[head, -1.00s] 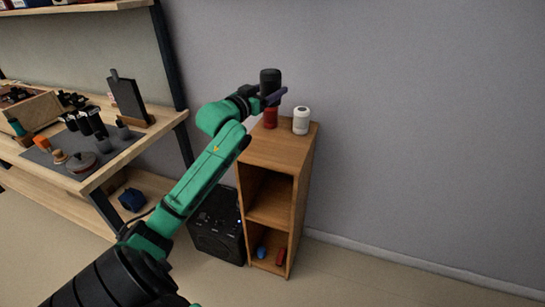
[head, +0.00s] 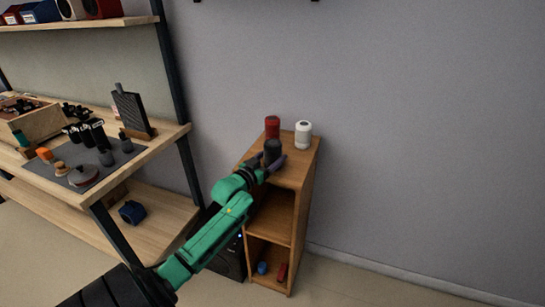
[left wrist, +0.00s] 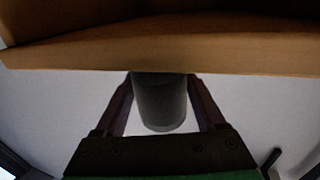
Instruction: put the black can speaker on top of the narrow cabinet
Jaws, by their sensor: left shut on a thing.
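The black can speaker (head: 272,150) is upright in my left gripper (head: 274,160), at the top of the narrow cabinet (head: 293,174), near its front left part. In the left wrist view the can (left wrist: 160,105) sits between the two fingers of the gripper (left wrist: 160,90), and one end of it meets the cabinet's wooden edge (left wrist: 200,58). I cannot tell whether the can touches the top. My right gripper is not in view.
A red can (head: 272,126) and a white can (head: 303,134) stand on the cabinet top behind the held can. A wooden shelf unit (head: 150,140) with several items stands at left. A black box (head: 232,258) stands on the floor beside the cabinet.

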